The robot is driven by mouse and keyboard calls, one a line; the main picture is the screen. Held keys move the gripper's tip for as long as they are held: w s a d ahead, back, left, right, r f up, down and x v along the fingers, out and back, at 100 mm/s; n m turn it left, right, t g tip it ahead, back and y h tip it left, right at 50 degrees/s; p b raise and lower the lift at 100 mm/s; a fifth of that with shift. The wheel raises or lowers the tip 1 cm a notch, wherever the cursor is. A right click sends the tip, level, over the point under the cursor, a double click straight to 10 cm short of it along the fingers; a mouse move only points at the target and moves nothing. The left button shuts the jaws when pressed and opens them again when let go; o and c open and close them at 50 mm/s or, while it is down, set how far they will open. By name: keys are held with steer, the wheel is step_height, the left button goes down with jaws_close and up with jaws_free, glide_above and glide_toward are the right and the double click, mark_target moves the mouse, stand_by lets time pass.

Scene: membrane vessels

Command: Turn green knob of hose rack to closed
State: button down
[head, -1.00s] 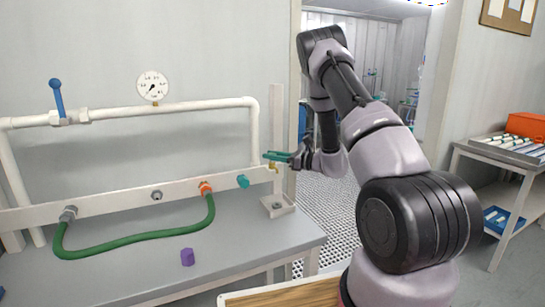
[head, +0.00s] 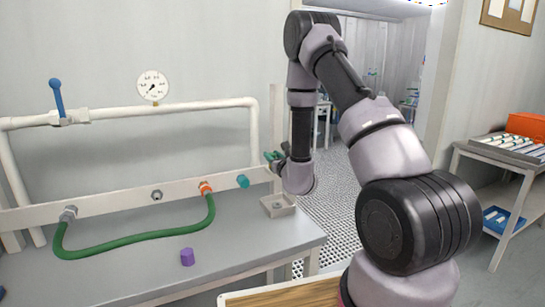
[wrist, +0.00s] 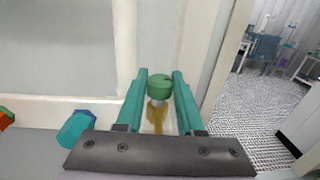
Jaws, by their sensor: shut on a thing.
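The green knob (wrist: 160,84) sits on a brass tap body (wrist: 157,116) at the right end of the hose rack's white panel (head: 115,197). My gripper (wrist: 161,77) has its two teal fingers on either side of the knob and is shut on it. In the head view my gripper (head: 273,157) is at the panel's right end. The wrist hides the knob and most of the fingers there. The knob's turned position is hard to read.
A blue-handled valve (head: 57,98) and a gauge (head: 153,86) are farther left.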

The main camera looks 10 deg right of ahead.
steer(key=m+h, duration=0.2)
steer(key=h, duration=0.2)
steer(key=m+g+h, duration=0.1)
steer(key=m+h, duration=0.2)
steer(key=h, duration=0.1)
steer(key=shift+f, duration=0.2)
steer(key=m+h, duration=0.1)
steer(key=h, duration=0.1)
steer(key=m+g+h, duration=0.1)
steer(key=shift+a+r+m+g+h, duration=0.1)
steer(key=shift+a+m+g+h, duration=0.05)
steer(key=shift+m+g+h, duration=2.35)
steer(key=shift+h, duration=0.3)
steer(key=shift+r, duration=0.1)
steer(key=c, duration=0.5)
jaws_free()
